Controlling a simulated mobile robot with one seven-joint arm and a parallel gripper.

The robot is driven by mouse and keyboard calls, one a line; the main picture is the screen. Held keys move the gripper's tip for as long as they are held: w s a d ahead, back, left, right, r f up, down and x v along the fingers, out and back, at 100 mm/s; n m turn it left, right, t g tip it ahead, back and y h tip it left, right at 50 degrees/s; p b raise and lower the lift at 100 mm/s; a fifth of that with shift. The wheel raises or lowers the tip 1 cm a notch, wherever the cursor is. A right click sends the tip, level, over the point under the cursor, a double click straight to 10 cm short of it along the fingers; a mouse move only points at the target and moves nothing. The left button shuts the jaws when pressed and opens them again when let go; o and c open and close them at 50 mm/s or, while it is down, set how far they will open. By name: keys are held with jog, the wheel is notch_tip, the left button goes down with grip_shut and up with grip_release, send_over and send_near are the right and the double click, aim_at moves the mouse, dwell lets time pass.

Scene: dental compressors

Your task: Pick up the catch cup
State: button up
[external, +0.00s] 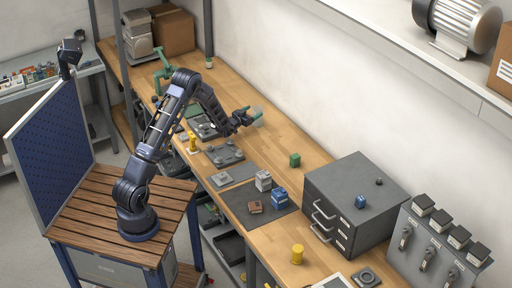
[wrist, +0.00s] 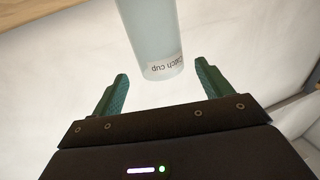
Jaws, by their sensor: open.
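The catch cup (wrist: 155,40) is a pale, translucent cylinder with a "catch cup" label that reads upside down in the wrist view. It lies ahead of and between the two green fingers of my gripper (wrist: 160,85), with space on both sides near the tips. My gripper is open. In the external view my gripper (external: 246,117) is over the back half of the workbench, and the cup (external: 257,114) shows faintly at its fingertips.
A grey drawer cabinet (external: 350,195) stands front right. The wall runs close behind the bench.

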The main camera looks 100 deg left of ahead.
aim_at(261, 107)
jog(key=shift+x, duration=3.2)
jog(key=shift+s+a, duration=0.1)
jog(key=c, duration=1.3)
jog(key=shift+r, duration=0.15)
